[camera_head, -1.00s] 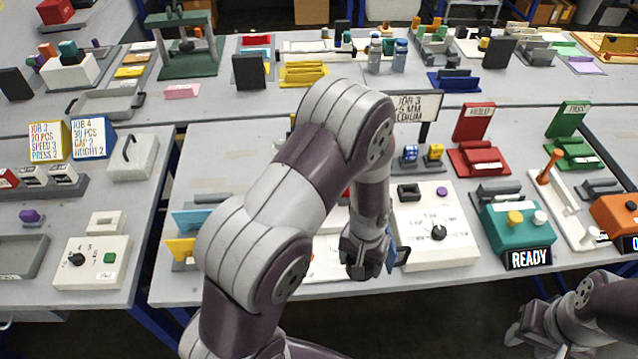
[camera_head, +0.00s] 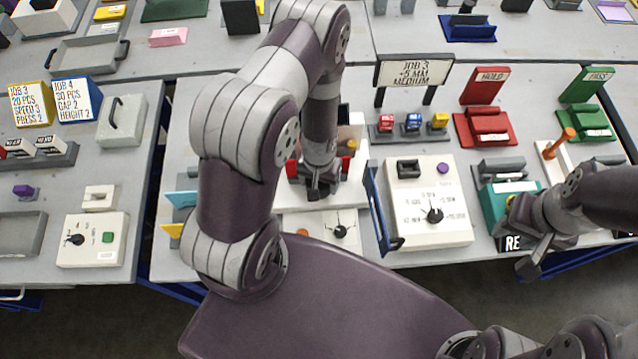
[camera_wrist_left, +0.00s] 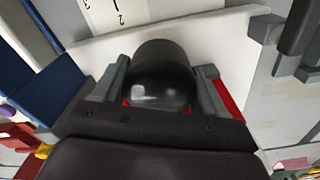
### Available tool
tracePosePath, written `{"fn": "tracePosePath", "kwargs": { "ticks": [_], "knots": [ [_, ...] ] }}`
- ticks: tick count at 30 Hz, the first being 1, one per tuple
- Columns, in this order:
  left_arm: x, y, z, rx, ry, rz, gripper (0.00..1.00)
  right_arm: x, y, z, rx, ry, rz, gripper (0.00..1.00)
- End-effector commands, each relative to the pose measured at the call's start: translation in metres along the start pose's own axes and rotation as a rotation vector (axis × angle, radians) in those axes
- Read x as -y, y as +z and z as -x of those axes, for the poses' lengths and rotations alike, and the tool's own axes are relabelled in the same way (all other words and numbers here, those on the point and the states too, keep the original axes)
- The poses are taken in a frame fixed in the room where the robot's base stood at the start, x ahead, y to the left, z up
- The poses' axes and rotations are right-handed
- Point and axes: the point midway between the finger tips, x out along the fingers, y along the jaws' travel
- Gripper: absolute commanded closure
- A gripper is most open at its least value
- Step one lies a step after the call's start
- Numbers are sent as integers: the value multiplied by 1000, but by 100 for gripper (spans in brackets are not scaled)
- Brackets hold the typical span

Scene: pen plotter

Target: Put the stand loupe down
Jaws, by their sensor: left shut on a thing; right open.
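The stand loupe appears as a glossy black rounded cylinder (camera_wrist_left: 160,80) between the fingers in the left wrist view. My left gripper (camera_wrist_left: 165,92) is shut on it. In the head view my left gripper (camera_head: 318,190) points down over the white plotter at the middle of the near table. The loupe is hidden there by the gripper and arm. I cannot tell whether its base touches the surface below. My right gripper (camera_head: 528,240) is open and empty, in front of the teal box (camera_head: 497,205) at the right.
A white control box (camera_head: 428,205) with a black knob stands right of my left gripper, with a blue upright panel (camera_head: 377,208) between them. Red parts (camera_wrist_left: 232,100) lie close beside the fingers. A sign (camera_head: 412,72) and small coloured blocks (camera_head: 413,122) stand behind.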

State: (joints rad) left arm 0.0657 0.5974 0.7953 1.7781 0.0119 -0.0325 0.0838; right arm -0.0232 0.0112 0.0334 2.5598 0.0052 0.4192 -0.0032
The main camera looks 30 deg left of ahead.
Motion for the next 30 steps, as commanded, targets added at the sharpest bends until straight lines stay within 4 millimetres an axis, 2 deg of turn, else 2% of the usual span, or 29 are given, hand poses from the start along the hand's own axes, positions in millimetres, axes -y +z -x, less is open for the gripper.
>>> {"fn": "tracePosePath", "kwargs": {
  "ticks": [6,17,18,19,20,30],
  "knots": [
    [1,1,-35,5,0,-1,58,0,-1,10,0,0,0,57],
    [0,0,-43,2,0,-1,58,0,0,5,0,0,0,57],
    [0,0,-41,2,0,-1,15,0,-1,7,0,0,0,57],
    [0,0,-41,2,0,0,5,0,-1,7,0,0,0,57],
    [0,0,-41,2,0,0,3,0,-1,7,0,0,0,57],
    [0,0,-36,1,0,0,3,0,-1,9,0,0,0,57]
  ]
}}
